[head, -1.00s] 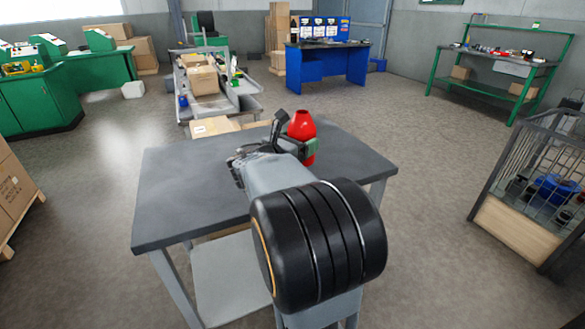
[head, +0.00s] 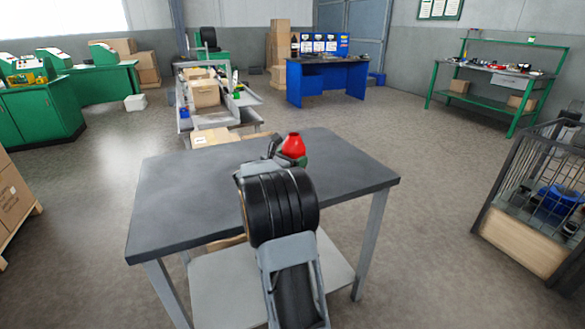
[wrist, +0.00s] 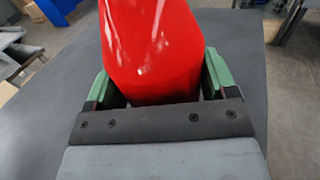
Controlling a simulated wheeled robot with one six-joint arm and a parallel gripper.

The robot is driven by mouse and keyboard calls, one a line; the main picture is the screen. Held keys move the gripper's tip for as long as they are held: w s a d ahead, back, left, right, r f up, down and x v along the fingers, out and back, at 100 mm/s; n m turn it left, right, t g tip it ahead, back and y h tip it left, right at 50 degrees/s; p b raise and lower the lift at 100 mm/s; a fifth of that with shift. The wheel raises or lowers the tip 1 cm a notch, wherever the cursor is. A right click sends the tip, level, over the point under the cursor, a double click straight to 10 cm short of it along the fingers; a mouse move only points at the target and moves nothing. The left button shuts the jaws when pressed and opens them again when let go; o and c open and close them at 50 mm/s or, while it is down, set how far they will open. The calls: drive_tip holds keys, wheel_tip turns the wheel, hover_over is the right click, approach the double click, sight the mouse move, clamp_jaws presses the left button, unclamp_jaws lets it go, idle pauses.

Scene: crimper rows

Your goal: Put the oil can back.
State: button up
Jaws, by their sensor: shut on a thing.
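The red oil can (head: 293,145) shows beyond my arm in the head view, over the far part of the grey table (head: 190,190). Its lower part is hidden by my arm and gripper. In the wrist view the red can (wrist: 150,45) fills the space between the two green fingers of my gripper (wrist: 157,85). The gripper is shut on it. I cannot tell whether the can's base touches the table top.
The table top is bare on the left and right of my arm. Beyond it stand a cart with cardboard boxes (head: 205,95), a blue desk (head: 325,80) and a green shelf bench (head: 490,75). A wire cage bin (head: 530,190) is at right.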

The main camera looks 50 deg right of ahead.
drive_tip(key=shift+f+b, duration=0.3)
drive_tip(key=shift+f, duration=1.15)
drive_tip(key=shift+f, duration=0.15)
